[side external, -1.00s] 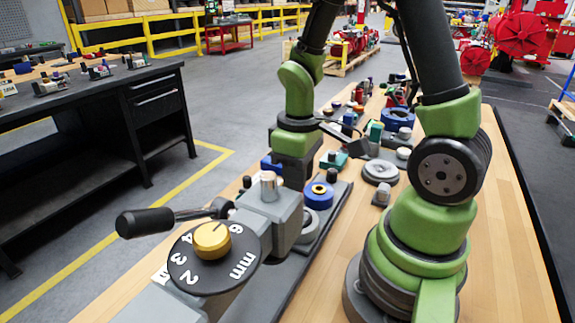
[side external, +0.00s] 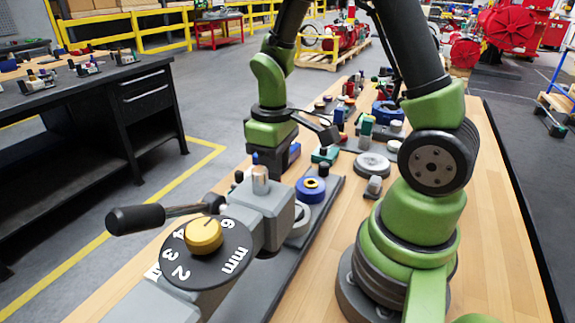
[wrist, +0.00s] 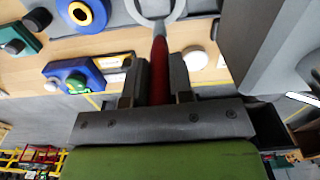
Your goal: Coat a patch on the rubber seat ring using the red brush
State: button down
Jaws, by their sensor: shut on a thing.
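My gripper (wrist: 157,66) shows in the wrist view with its two dark fingers shut on the red brush (wrist: 160,48). The brush points up the picture, and its far end meets or overlaps the edge of a pale grey ring (wrist: 179,12); I cannot tell whether it touches. This ring looks like the seat ring and is cut off at the frame's top. In the side view a grey ring (side external: 301,226) lies partly hidden behind the grey vise-like block. My gripper's dark body (side external: 272,150) is behind that block; its fingers and the brush are hidden there.
The grey block (side external: 272,210) with a dial (side external: 203,236) and black-handled lever (side external: 135,218) fills the foreground. A blue ring with a yellow centre (side external: 311,188) sits near the grey ring. Several small parts crowd the table behind. The wooden surface (side external: 500,230) at right is clear.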

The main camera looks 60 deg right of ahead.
jog(key=shift+s+d, duration=0.3)
jog(key=shift+s, duration=2.7)
jog(key=w, duration=0.6)
jog(key=shift+s+r, duration=0.1)
jog(key=shift+r, duration=4.1)
